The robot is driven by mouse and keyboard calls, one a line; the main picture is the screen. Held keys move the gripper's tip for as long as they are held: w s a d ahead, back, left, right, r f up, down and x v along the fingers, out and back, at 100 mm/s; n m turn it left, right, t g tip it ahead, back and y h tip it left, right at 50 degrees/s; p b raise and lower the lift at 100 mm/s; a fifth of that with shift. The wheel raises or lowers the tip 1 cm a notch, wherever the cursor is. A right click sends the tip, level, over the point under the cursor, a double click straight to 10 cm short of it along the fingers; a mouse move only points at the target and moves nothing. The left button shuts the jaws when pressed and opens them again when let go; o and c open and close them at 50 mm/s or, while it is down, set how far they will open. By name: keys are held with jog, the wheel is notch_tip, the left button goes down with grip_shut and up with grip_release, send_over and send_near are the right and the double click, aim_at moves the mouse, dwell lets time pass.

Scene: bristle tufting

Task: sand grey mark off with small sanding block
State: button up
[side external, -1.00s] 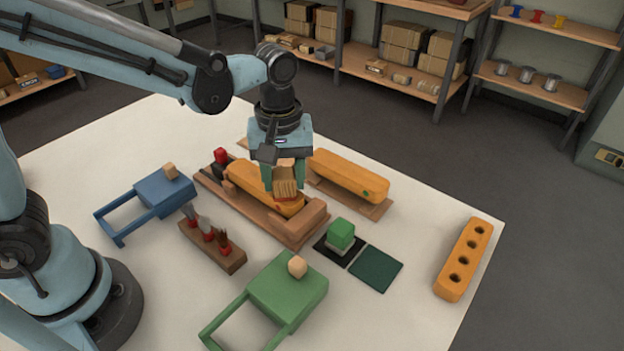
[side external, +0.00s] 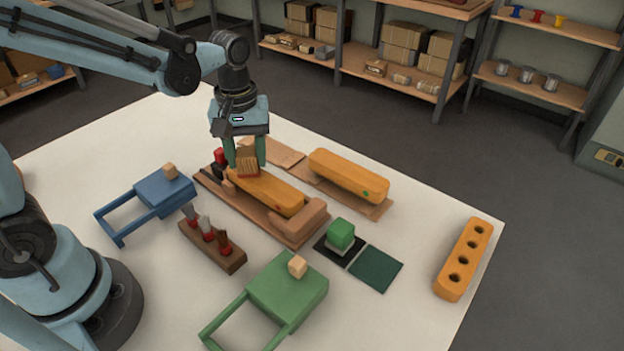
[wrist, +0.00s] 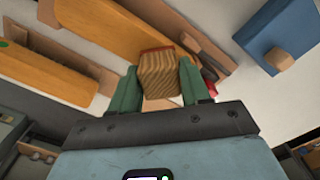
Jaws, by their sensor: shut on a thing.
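My gripper (side external: 245,158) has green fingers shut on a small wooden sanding block (side external: 249,160) with a reddish underside. The block also shows between the fingers in the wrist view (wrist: 160,75). It is at the far left end of an orange wooden bar (side external: 268,190) held in a brown wooden fixture (side external: 300,232). The block looks to be on or just above the bar's top; I cannot tell if they touch. No grey mark can be made out on the bar; the block and fingers hide its far end.
A red-handled clamp (side external: 220,158) stands close by the gripper. A second orange bar (side external: 348,175) lies behind. A blue drawer (side external: 155,195), a rack of tools (side external: 212,245), a green drawer (side external: 288,288), a green-topped block (side external: 341,234) and a holed orange bar (side external: 464,260) stand around.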

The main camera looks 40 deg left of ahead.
jog(key=shift+a, duration=0.75)
jog(key=shift+d+r, duration=0.1)
jog(key=shift+r, duration=4.05)
